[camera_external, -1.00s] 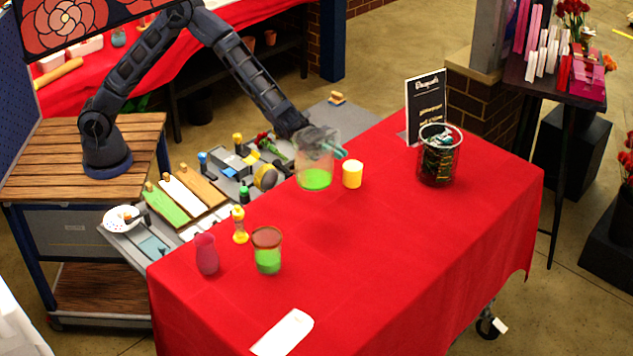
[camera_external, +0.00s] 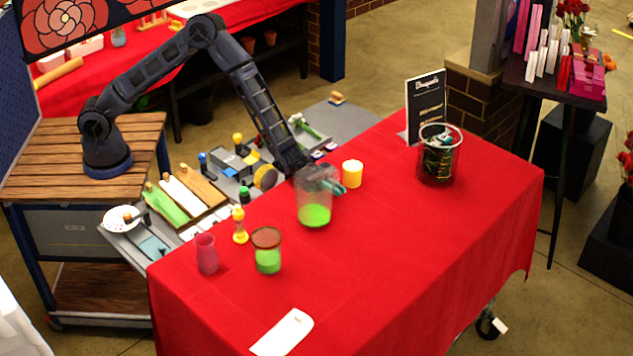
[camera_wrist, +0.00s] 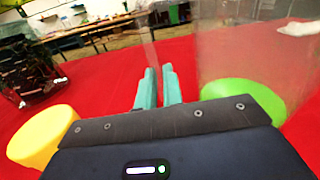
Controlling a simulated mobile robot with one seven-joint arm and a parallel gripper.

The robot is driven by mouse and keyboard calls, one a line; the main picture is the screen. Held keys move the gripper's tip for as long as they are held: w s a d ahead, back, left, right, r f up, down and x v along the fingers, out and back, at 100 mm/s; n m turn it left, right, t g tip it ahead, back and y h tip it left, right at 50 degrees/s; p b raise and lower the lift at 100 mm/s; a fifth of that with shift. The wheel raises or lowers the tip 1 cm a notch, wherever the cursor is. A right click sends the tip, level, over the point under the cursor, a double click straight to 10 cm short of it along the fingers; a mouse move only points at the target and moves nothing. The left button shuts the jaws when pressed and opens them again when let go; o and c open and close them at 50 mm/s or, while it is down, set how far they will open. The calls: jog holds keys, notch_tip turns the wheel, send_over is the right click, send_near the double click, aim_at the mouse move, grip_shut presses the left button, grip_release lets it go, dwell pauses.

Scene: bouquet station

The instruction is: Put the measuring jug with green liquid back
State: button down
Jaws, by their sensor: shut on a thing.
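The measuring jug (camera_external: 314,212) is clear with green liquid in its lower part. It is upright at the middle of the red table's arm-side part. My gripper (camera_external: 338,187) is at the jug's upper part, its teal fingers shut on it. In the wrist view the teal fingers (camera_wrist: 157,88) are close together, with a clear wall between them. The green liquid (camera_wrist: 245,97) shows on the right, behind the gripper body. Whether the jug's base touches the cloth is unclear.
A yellow cup (camera_external: 352,174) stands close behind the jug. A brown-rimmed glass with green content (camera_external: 267,252), a yellow bottle (camera_external: 239,226) and a pink vase (camera_external: 206,254) stand at front left. A dark wire bin (camera_external: 438,160) and black sign (camera_external: 426,105) stand farther right. The table's middle is clear.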

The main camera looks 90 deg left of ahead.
jog(key=shift+f, duration=0.5)
jog(key=shift+f, duration=0.15)
jog(key=c, duration=1.5)
grip_release()
jog(key=shift+c, duration=0.2)
